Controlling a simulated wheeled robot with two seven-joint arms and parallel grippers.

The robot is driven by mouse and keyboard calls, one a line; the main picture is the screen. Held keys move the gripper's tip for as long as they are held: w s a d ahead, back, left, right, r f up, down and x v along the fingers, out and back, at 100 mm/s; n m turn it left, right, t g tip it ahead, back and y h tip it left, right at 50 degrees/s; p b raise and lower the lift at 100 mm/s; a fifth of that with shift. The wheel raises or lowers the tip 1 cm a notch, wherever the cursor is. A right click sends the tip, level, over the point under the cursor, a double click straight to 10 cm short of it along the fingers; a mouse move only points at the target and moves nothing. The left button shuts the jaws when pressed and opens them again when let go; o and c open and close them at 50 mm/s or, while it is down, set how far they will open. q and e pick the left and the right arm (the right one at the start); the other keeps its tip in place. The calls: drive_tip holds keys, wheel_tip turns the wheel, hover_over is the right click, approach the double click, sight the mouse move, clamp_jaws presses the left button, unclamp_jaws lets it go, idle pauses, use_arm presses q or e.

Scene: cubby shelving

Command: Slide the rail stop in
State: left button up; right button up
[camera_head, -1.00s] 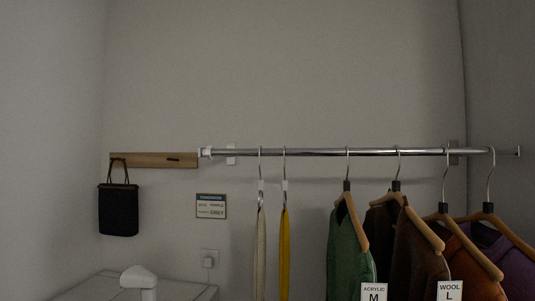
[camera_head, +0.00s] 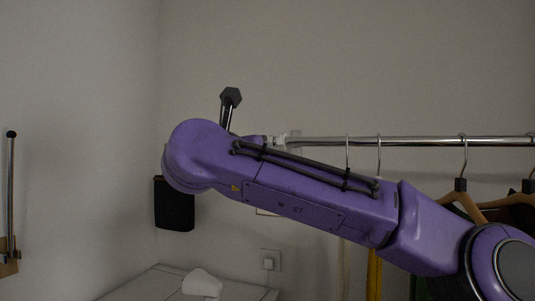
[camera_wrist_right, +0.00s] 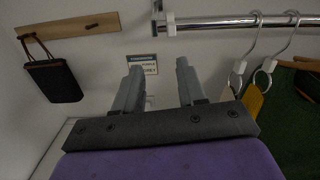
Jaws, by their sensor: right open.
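The chrome rail (camera_head: 410,141) runs across the back wall. A small white piece at its left end, which looks like the rail stop (camera_head: 279,140), sits beside my purple right wrist in the head view. My left gripper is not in view.
A wooden board (camera_wrist_right: 70,30) and a black bag (camera_wrist_right: 53,80) are left of the rail end. Hangers (camera_wrist_right: 290,30) with clothes hang on the rail to the right. A small sign (camera_wrist_right: 142,62) is on the wall. A metal rod (camera_head: 11,190) stands at the left wall.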

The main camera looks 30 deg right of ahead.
sight(279, 140)
drive_tip(key=shift+m, duration=0.7)
drive_tip(key=w+d+r+p, duration=0.1)
drive_tip(key=d, duration=0.1)
drive_tip(key=w+d+p, duration=0.2)
drive_tip(key=d, duration=0.1)
drive_tip(key=w+d+r+p, duration=0.1)
drive_tip(key=d, duration=0.2)
drive_tip(key=shift+w+d+r+p, duration=0.1)
drive_tip(key=shift+w+r+p, duration=0.15)
drive_tip(key=shift+r+p, duration=0.1)
drive_tip(key=shift+w+d+f, duration=0.15)
drive_tip(key=shift+w+d, duration=0.1)
drive_tip(key=shift+d, duration=0.15)
drive_tip(key=shift+a, duration=0.1)
clamp_jaws()
